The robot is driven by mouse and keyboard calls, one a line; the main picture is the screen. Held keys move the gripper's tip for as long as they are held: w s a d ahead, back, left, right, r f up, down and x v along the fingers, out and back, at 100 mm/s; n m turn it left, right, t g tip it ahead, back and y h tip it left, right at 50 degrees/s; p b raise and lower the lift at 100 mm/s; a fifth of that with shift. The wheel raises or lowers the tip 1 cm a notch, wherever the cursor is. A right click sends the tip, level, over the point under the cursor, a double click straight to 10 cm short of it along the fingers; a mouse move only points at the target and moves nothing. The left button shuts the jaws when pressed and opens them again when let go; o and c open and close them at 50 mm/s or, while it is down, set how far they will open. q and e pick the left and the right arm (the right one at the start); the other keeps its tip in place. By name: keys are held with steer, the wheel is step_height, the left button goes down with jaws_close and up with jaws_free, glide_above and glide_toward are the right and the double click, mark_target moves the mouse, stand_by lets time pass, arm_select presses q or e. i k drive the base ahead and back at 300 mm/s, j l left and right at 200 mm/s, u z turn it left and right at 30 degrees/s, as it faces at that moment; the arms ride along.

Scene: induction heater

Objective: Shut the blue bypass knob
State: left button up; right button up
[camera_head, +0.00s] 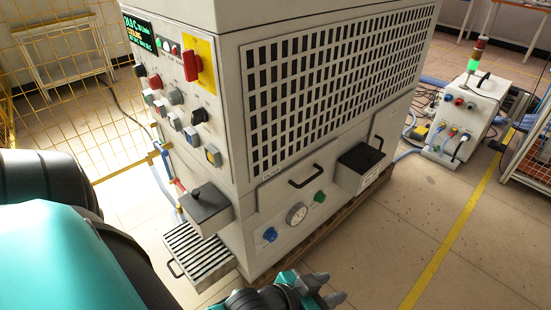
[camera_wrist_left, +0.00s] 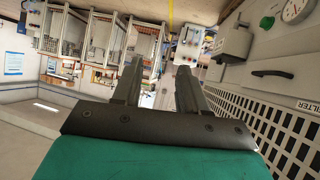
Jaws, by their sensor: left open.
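The blue bypass knob (camera_head: 270,234) is on the lower side panel of the grey heater cabinet (camera_head: 244,200), left of a round gauge (camera_head: 297,214) and a green knob (camera_head: 320,197). My left gripper (camera_head: 330,288) is in front of that panel, below and to the right of the blue knob and apart from it. Its fingers also show in the left wrist view (camera_wrist_left: 160,66), spread with nothing between them. That view shows the gauge (camera_wrist_left: 294,9) and green knob (camera_wrist_left: 266,22) at the upper right; I do not see the blue knob there. My right gripper is not in view.
A grey box with a dark lid (camera_head: 206,204) sticks out left of the blue knob, above a slatted tray (camera_head: 192,247). A black handle (camera_head: 306,177) and another dark-topped box (camera_head: 360,160) project from the cabinet. The floor at right is clear up to the yellow line (camera_head: 440,248).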

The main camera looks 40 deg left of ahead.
mark_target(271, 235)
steer(key=i+j+u, duration=0.2)
steer(key=i+u, duration=0.25)
steer(key=u, duration=1.75)
